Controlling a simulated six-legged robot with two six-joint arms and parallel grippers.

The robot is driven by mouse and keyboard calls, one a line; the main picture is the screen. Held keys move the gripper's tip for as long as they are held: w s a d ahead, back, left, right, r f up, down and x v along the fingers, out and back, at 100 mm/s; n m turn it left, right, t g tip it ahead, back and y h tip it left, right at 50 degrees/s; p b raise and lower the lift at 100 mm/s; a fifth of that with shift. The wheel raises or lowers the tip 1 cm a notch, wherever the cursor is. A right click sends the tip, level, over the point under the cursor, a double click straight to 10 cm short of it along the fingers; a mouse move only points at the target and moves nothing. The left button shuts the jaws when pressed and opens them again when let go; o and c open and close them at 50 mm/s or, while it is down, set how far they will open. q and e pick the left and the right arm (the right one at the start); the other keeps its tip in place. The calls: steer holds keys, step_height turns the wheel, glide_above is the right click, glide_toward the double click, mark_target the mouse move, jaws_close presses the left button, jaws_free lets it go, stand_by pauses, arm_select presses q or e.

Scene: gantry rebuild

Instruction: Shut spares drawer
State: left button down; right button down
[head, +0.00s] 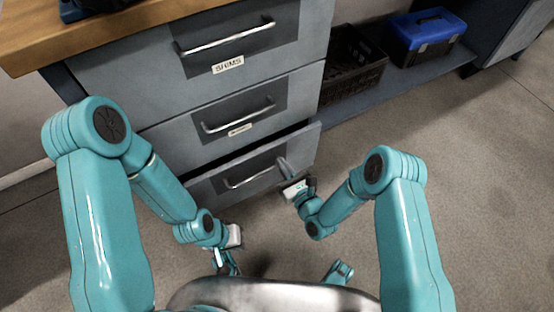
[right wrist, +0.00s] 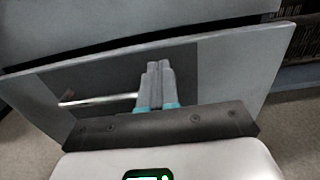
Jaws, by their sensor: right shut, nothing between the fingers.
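The bottom drawer (head: 303,148) of the grey cabinet stands out a little, with a dark gap above its front. Its bar handle (head: 247,180) sits on a dark panel; no label shows on it. My right gripper (head: 283,166) is shut and empty, its tips at the drawer front to the right of the handle. In the right wrist view, the closed fingers (right wrist: 156,78) point at the dark panel of the drawer front (right wrist: 235,75), with the handle (right wrist: 95,98) to their left. I cannot tell whether they touch it. My left gripper (head: 228,264) hangs low, left of the drawer; its jaws are unclear.
The drawer labelled SHIMS (head: 150,62) and the middle drawer (head: 165,135) above look shut. A black crate (head: 350,65) and a blue toolbox (head: 428,33) stand on a low shelf to the right. The floor (head: 475,180) at right is clear.

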mark_target(272, 150)
steer(key=shift+b+x, duration=0.45)
steer(key=shift+x, duration=1.35)
arm_select(q)
steer(key=shift+w+a+f, duration=0.1)
steer(key=shift+w+f, duration=0.1)
steer(key=shift+f, duration=0.45)
arm_select(e)
steer(key=shift+a, duration=0.1)
